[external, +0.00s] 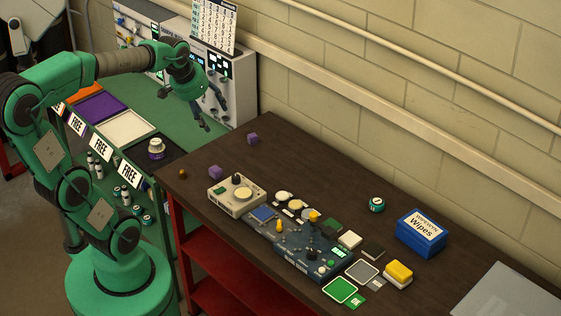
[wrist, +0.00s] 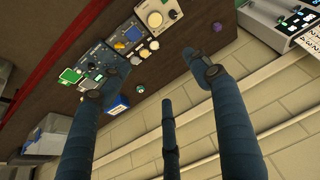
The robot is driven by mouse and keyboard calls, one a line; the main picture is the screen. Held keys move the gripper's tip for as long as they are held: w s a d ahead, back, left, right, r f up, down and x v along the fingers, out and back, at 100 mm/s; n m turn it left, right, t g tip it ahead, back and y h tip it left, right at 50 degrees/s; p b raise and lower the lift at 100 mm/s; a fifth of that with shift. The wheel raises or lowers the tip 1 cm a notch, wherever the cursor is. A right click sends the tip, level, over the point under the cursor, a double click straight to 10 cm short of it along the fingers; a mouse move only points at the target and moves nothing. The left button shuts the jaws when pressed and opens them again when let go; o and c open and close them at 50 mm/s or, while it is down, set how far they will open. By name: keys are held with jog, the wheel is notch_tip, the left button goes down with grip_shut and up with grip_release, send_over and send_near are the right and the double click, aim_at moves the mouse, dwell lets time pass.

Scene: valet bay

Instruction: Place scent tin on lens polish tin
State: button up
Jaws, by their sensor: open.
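A small round teal tin with a dark-and-white top (external: 376,205) lies alone on the dark brown table, left of the wipes box. It also shows in the wrist view (wrist: 139,89), between my spread fingers but well below them. A small round purple-and-cream tin or stack (external: 156,149) sits on a black square on the green counter. I cannot read either label, so I cannot tell which is the scent tin and which the lens polish tin. My gripper (external: 213,118) is open and empty, raised above the far end of the green counter, apart from both.
A blue wipes box (external: 421,233) stands on the table's right. Electronic panels (external: 285,237), yellow and green blocks and cards fill its front middle. Purple cubes (external: 253,139) sit at its far left. The table's back strip is mostly clear. A brick wall (external: 430,110) runs behind.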

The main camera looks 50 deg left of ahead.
jog(key=s+d+f+m, duration=0.1)
jog(key=s+d, duration=0.7)
jog(key=s, duration=0.4)
jog(key=shift+s+t+h, duration=0.25)
jog(key=shift+t+h, duration=0.05)
notch_tip(320, 180, down, 7)
jog(key=b, duration=0.6)
jog(key=shift+r+b, duration=0.2)
jog(key=shift+b, duration=0.1)
